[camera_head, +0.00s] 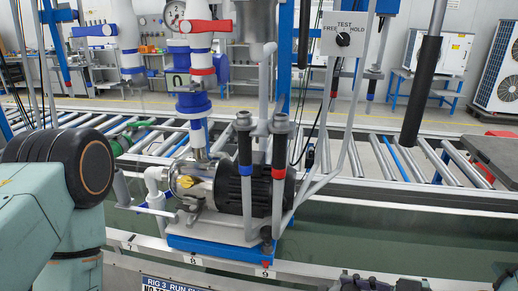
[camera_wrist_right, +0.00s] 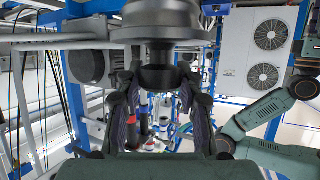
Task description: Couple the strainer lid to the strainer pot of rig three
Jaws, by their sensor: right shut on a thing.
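Rig three's label (camera_head: 172,286) shows at the bottom edge of the head view, partly cut off. Above it a dark motor and metal pump (camera_head: 240,190) stand on a blue base. I cannot tell for sure which part is the strainer pot. In the right wrist view, my right gripper (camera_wrist_right: 159,88) is shut on the dark stub of a wide grey round part, which looks like the strainer lid (camera_wrist_right: 160,18). In the head view only dark tips at the bottom edge, probably this gripper, show. My left arm shows at the left; its gripper is out of view.
Two upright handles (camera_head: 278,165) with black, red and blue bands stand in front of the motor. A TEST switch box (camera_head: 344,34) stands above on a post. A roller conveyor (camera_head: 400,165) runs behind.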

